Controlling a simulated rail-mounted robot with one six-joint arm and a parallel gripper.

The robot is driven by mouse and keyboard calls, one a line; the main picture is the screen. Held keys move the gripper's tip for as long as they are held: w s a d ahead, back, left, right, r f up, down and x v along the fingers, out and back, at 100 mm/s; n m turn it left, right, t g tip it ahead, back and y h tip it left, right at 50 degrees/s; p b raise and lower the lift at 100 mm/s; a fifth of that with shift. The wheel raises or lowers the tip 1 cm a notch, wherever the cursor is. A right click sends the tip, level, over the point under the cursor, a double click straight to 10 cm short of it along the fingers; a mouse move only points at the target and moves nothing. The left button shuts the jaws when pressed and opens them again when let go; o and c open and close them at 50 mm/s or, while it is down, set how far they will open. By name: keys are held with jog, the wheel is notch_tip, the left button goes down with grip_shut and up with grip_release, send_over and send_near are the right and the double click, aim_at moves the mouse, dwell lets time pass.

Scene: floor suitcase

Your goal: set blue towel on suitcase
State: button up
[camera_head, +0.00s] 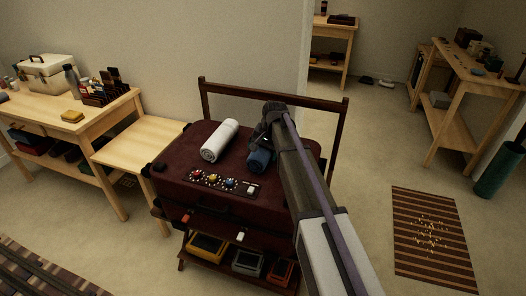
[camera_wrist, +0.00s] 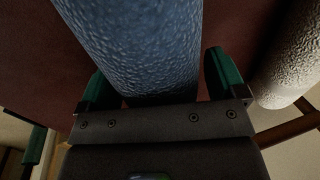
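The blue towel (camera_head: 262,161) is a roll at the right part of the dark red suitcase's top, beside the white rolled towel (camera_head: 220,140). The suitcase (camera_head: 172,172) is closed and lies flat on a wooden rack. My gripper (camera_head: 268,137) is over the blue towel, and my arm hides part of it. In the wrist view, the blue towel (camera_wrist: 140,45) runs between the green fingers of my gripper (camera_wrist: 160,85). The fingers are wide apart with narrow gaps beside the towel. Whether the towel rests fully on the lid is partly hidden.
A small board with knobs (camera_head: 222,183) lies on the suitcase's front. The rack's back rail (camera_head: 225,87) rises behind.

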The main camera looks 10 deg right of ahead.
jog(key=shift+o, duration=0.8)
jog(key=shift+r, duration=0.1)
jog(key=shift+r+p, duration=0.3)
jog(key=shift+p, duration=0.1)
jog(key=p+v, duration=1.2)
jog(key=s+a+n+g+h, duration=0.1)
jog(key=s+n, duration=0.5)
jog(key=s, duration=2.3)
jog(key=shift+a+r+h, duration=0.2)
jog(key=shift+a+h, duration=0.5)
jog(key=shift+a, duration=0.05)
